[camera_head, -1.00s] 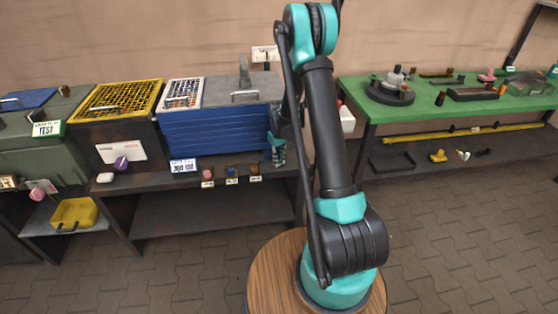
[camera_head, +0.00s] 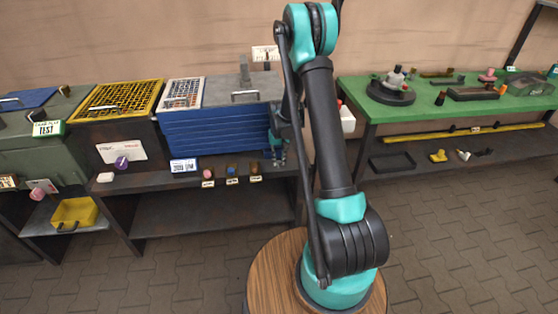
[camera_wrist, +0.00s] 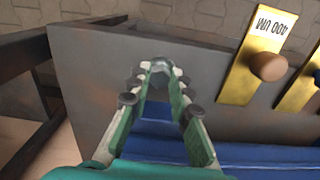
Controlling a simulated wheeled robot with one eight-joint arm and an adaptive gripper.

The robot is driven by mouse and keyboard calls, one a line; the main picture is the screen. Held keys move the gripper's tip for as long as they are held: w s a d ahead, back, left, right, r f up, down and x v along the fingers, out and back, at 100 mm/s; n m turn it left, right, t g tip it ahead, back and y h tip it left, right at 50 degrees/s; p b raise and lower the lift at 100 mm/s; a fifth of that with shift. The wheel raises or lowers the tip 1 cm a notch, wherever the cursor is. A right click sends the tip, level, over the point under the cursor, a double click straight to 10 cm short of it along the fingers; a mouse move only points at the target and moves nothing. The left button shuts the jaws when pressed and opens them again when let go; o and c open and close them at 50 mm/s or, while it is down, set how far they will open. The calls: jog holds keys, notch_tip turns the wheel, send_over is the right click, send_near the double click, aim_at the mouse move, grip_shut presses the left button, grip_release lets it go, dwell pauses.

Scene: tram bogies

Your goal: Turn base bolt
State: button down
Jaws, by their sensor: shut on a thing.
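My gripper (camera_head: 279,158) is at the right end of the blue ribbed cabinet (camera_head: 212,130), just above the dark bench top. In the wrist view my gripper (camera_wrist: 160,70) has its two fingers converging at the tips on a small grey part (camera_wrist: 160,65). The part is mostly hidden, and I cannot tell for sure whether it is the base bolt. The grey surface beneath and a blue edge (camera_wrist: 260,155) lie around the fingers. The part is too small to make out in the head view.
A brass plate marked 400 UM (camera_wrist: 262,50) with a brown knob (camera_wrist: 268,66) stands right of the fingers in the wrist view. Several small labelled pieces line the bench front. A green table (camera_head: 430,115) with tools stands at right. The paved floor in front is open.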

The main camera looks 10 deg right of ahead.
aim_at(279, 162)
jog(key=c, duration=1.4)
grip_release()
jog(key=shift+o, duration=0.2)
jog(key=shift+r, duration=0.1)
notch_tip(279, 162, up, 12)
jog(key=s+d+r+t, duration=0.1)
jog(key=s+r, duration=0.3)
jog(key=s, duration=0.4)
jog(key=s+d+r+t, duration=0.1)
jog(key=s+d+r, duration=0.15)
jog(key=s, duration=0.55)
jog(key=s+f+t, duration=0.1)
jog(key=s+t, duration=0.1)
jog(key=s, duration=1.2)
jog(key=shift+s+d+n, duration=0.3)
jog(key=shift+s+d, duration=0.05)
